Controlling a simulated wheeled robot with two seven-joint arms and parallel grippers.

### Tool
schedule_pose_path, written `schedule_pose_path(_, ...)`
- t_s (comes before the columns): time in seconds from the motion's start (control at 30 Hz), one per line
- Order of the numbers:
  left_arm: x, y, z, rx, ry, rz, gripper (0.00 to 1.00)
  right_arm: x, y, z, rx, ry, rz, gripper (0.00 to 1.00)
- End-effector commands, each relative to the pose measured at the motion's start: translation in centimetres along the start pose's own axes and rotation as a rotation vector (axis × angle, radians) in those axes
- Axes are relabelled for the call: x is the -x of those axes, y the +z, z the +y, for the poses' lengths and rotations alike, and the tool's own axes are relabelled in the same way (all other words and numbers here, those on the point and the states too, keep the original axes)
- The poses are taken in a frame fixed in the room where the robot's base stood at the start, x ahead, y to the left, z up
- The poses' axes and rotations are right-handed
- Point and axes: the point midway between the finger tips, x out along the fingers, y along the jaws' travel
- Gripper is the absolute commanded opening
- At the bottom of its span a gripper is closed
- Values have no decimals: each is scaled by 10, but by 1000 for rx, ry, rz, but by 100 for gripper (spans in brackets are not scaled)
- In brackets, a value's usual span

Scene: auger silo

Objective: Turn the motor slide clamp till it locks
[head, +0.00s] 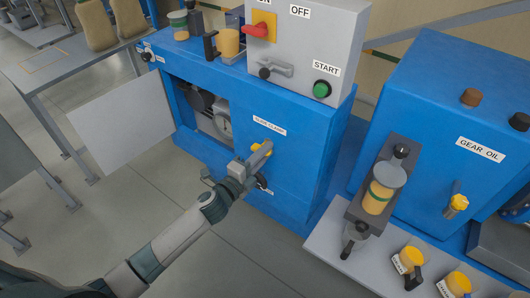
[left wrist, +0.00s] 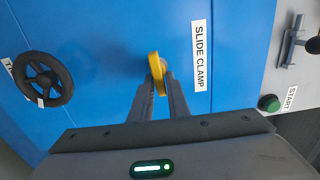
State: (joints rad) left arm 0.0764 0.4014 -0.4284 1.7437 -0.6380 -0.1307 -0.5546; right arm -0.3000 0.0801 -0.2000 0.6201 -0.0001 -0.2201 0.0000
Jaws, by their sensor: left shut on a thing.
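The yellow slide clamp handle (head: 267,152) is on the front of the blue machine cabinet, just below the label SLIDE CLAMP (head: 269,126). It also shows in the left wrist view (left wrist: 154,62), beside the same label. My left gripper (head: 262,153) is shut on this handle, with a finger on each side of it; the fingers (left wrist: 160,85) show in the left wrist view. The fingers partly hide the handle in the head view. I cannot tell whether the clamp is locked. My right gripper is not in view.
A black handwheel (left wrist: 43,78) is on the same blue face. An open white door (head: 122,122) swings out at the left. A grey control box (head: 305,45) with a red switch and green START button (head: 322,89) stands on top. A gear oil unit (head: 450,130) stands at right.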

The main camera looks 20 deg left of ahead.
Motion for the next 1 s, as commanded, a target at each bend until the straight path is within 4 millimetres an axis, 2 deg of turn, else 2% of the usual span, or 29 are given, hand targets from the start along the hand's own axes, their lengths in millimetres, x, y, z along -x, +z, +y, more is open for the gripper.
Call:
schedule_pose_path(0.1,0,1,2,0,3,-3,0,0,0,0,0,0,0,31)
schedule_pose_path(0.13,0,1,2,0,3,-3,20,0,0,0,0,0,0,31)
schedule_pose_path(0.17,0,1,2,0,3,-3,27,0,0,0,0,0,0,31)
schedule_pose_path(0.2,0,1,1,0,3,-2,28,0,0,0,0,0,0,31)
schedule_pose_path(0.5,1,0,0,0,1,-1,28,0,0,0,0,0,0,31)
schedule_pose_path(0.67,7,1,1,0,1,-1,28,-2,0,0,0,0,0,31)
schedule_pose_path(0.87,30,0,3,0,2,0,28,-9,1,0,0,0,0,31)
schedule_pose_path(1.0,54,0,4,0,2,0,28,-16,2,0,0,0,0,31)
